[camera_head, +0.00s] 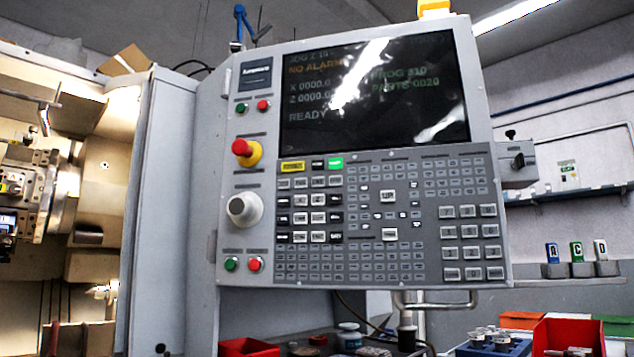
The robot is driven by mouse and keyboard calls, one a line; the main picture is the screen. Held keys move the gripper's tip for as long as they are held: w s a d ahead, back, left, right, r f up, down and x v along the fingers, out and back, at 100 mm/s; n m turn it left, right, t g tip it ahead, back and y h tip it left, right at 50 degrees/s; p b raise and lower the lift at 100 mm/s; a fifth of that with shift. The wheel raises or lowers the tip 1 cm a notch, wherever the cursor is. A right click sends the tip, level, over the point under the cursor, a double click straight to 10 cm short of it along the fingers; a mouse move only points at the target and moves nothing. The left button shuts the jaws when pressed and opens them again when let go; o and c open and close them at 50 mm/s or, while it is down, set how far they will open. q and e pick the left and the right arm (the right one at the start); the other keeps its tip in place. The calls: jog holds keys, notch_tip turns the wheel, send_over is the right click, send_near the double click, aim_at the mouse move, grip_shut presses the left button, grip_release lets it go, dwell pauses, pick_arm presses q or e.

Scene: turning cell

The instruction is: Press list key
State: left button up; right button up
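The machine's control panel (360,180) fills the middle of the view, facing me and slightly tilted. Its keypad (385,220) has many small keys in grey, white and black, with a green key (336,163) and a yellow key (292,166) on the top row. Two larger light keys stand out, an upper one (387,196) and a lower one (389,234). The key labels are too small to read surely, so I cannot tell which is the list key. The screen (375,88) shows "NO ALARM" and "READY". Neither of my grippers is in view.
A red emergency stop (241,147) and a grey dial (244,209) stick out left of the keypad. The open machine interior (90,190) lies at the left. Nothing blocks the panel front.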

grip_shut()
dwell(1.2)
